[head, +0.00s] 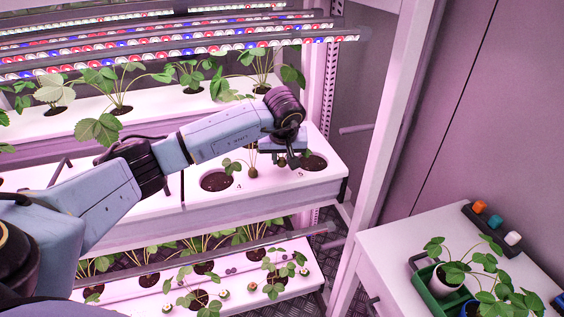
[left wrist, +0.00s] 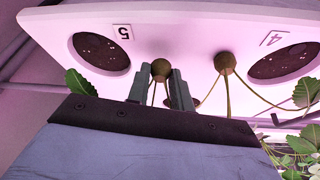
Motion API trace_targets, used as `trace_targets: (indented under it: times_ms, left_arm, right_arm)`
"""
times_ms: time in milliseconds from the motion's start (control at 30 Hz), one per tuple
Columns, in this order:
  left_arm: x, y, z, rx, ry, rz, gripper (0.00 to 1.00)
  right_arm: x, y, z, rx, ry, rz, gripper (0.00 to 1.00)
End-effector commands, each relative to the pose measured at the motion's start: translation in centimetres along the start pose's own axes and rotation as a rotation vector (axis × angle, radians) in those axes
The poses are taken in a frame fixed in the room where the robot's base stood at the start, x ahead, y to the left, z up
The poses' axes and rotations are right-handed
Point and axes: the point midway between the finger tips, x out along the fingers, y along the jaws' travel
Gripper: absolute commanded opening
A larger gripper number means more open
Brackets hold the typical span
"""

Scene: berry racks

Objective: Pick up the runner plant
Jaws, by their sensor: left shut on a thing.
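My left gripper (head: 283,158) reaches over the middle white rack tray (head: 150,208) near the hole marked 5. In the left wrist view its two grey fingers (left wrist: 161,92) are shut on a runner plant with a small brown round plug (left wrist: 160,68) and thin stems. The plug is close to the tray face; I cannot tell whether it touches. A second runner plant with a brown plug (left wrist: 225,63) is beside it, toward the hole marked 4; its plug also shows in the head view (head: 252,171). The held plant is mostly hidden by the gripper in the head view. My right gripper is out of view.
The tray's soil holes, 4 (head: 216,181) and 5 (head: 314,162), flank the gripper. Leafy plants fill the upper tray (head: 60,122) and lower tray (head: 240,298). A white table (head: 400,250) at right holds a green crate (head: 432,291) with potted plants. A rack post (head: 385,120) stands between.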

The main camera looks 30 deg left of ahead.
Motion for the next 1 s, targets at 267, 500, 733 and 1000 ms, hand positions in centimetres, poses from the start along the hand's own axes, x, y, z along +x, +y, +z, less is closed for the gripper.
trace_targets:
  times_ms: [267,500,733,1000]
  left_arm:
    - [-3.0,0.0,2.3,0.006,0.002,0.003,0.07]
    - [-5.3,0.1,8.2,0.007,0.001,0.004,0.07]
    - [-7.4,0.1,13.0,0.004,0.001,0.004,0.07]
    - [-8.6,0.0,15.6,0.0,0.001,0.002,0.07]
  right_arm:
    - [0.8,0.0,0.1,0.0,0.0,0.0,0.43]
    - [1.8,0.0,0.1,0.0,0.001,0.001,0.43]
    - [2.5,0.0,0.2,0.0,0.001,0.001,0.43]
    - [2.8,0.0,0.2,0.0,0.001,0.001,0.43]
